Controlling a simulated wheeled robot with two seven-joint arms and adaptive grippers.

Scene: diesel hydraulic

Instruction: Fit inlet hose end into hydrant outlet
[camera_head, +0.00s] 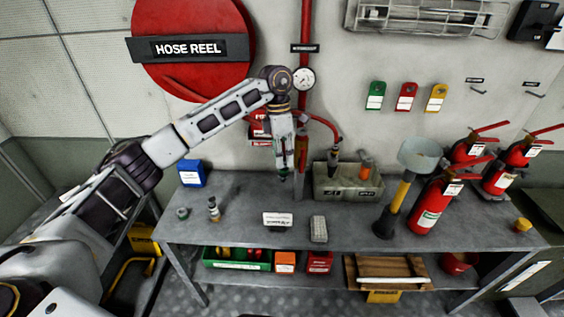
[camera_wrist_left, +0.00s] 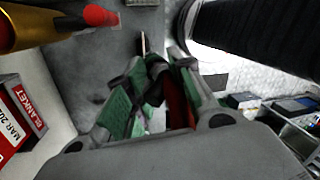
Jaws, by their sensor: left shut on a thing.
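My left gripper (camera_head: 284,172) points down above the back of the grey workbench, left of the grey bin. In the left wrist view its green-padded fingers (camera_wrist_left: 152,100) are closed around a small dark piece, mostly hidden, with something red beside it. I cannot tell if this is the inlet hose end. A red vertical pipe (camera_head: 305,30) with a gauge (camera_head: 303,78) runs down the wall behind my arm. A red hose (camera_head: 325,122) curves right from there to a dark nozzle (camera_head: 333,160) hanging at the bin. The hydrant outlet is not clearly visible. My right gripper is out of view.
The workbench (camera_head: 250,191) carries a blue box (camera_head: 192,173), a white label card (camera_head: 277,219), a grey block (camera_head: 318,229), the grey bin (camera_head: 348,187) and a yellow-handled tool (camera_head: 399,197). Red extinguishers (camera_head: 430,207) stand at right. The bench front is partly clear.

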